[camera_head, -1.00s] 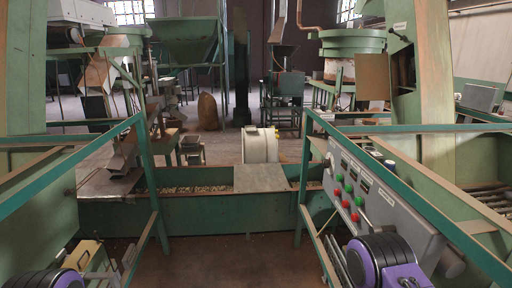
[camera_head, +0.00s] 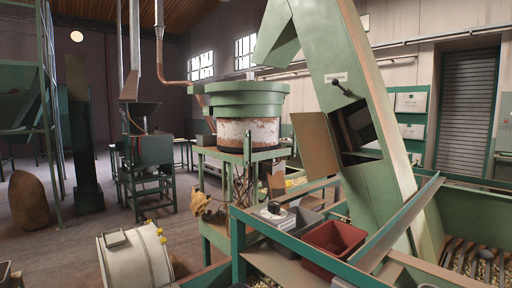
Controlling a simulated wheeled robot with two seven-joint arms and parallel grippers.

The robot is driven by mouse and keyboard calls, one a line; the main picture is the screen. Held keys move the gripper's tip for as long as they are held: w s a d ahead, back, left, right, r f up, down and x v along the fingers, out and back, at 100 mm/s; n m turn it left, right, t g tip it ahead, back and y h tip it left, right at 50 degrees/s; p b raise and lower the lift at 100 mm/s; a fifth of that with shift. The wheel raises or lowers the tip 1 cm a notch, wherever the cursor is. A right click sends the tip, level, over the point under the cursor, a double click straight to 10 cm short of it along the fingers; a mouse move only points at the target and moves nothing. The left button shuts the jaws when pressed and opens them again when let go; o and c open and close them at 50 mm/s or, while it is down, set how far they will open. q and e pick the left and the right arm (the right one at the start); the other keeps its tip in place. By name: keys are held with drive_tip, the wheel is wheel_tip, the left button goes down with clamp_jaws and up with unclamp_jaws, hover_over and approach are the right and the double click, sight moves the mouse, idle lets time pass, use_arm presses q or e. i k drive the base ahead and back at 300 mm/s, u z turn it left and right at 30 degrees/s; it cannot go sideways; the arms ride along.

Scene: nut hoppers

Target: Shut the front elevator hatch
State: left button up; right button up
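The slanted green elevator (camera_head: 352,45) rises at right of centre. The dark opening (camera_head: 362,135) in its side is uncovered. The hatch (camera_head: 310,148), a flat brown panel, stands open, swung out to the left of the opening. A small dark lever (camera_head: 345,90) sticks out above the opening, below a pale label. Neither of my grippers is in view.
Green rails (camera_head: 290,238) run below the hatch, with a red bin (camera_head: 333,246) and a grey bin (camera_head: 290,224) beside them. A round green hopper (camera_head: 248,105) is behind. Open floor lies at left.

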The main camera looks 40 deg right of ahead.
sight(315, 146)
drive_tip(key=i, duration=1.7)
drive_tip(key=z, duration=3.35)
